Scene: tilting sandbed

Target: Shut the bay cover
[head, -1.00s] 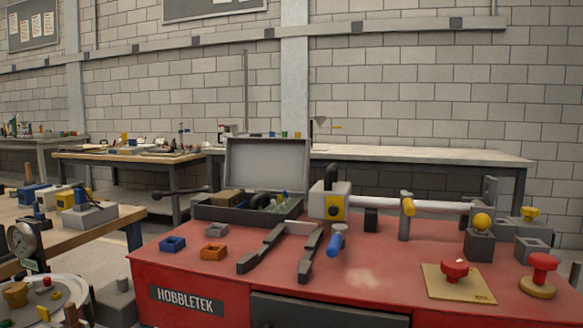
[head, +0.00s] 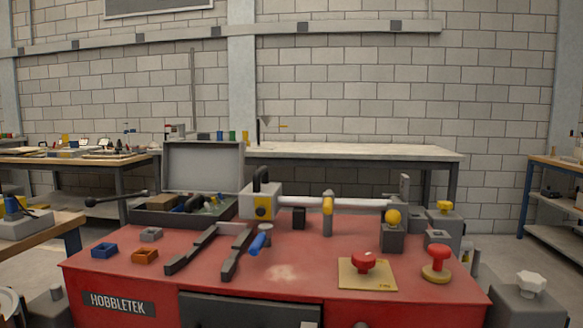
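An open grey bay or case (head: 157,214) sits at the back left of the red bench. Its pale grey cover (head: 203,166) stands raised, nearly upright, along the back edge. Several small parts, brown, dark and greenish, lie inside it. A dark rod with a ball end (head: 91,202) shows at its left side. I cannot tell for sure that this case is the bay the task names. My gripper is not seen in the head view.
The red bench (head: 310,262) also carries dark rails (head: 190,249), a blue-handled lever (head: 258,243), a white horizontal bar (head: 350,203), a red knob on a yellow plate (head: 363,262) and a red mushroom knob (head: 437,262). Small blue (head: 104,250) and orange (head: 145,256) blocks lie front left.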

